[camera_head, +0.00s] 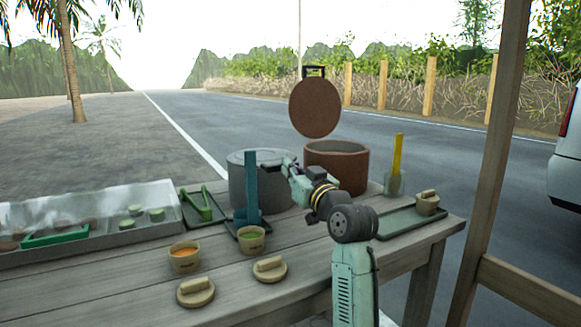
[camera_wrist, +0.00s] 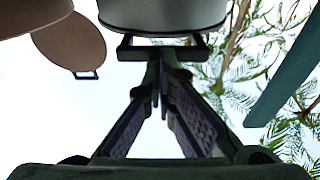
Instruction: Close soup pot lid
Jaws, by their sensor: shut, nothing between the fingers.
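A brown pot (camera_head: 338,168) stands at the back of the table with its mouth uncovered. Its round brown lid (camera_head: 314,108) is tilted up on edge above the pot, with a dark handle (camera_head: 314,71) at the top. The lid (camera_wrist: 70,42) and part of the brown pot (camera_wrist: 28,16) also show at upper left in the wrist view. My gripper (camera_head: 288,166) is beside the grey pot (camera_head: 237,187), left of the brown pot. In the wrist view my gripper (camera_wrist: 160,62) is shut and empty, its tips near the grey pot's handle (camera_wrist: 130,53); contact is unclear.
A teal upright piece (camera_head: 251,185) stands in front of the grey pot. Two small cups (camera_head: 184,262) (camera_head: 251,244) and two round lids (camera_head: 196,293) (camera_head: 269,272) lie nearer. A glass-covered case (camera_head: 95,252) fills the left. A wooden post (camera_head: 490,165) stands at right.

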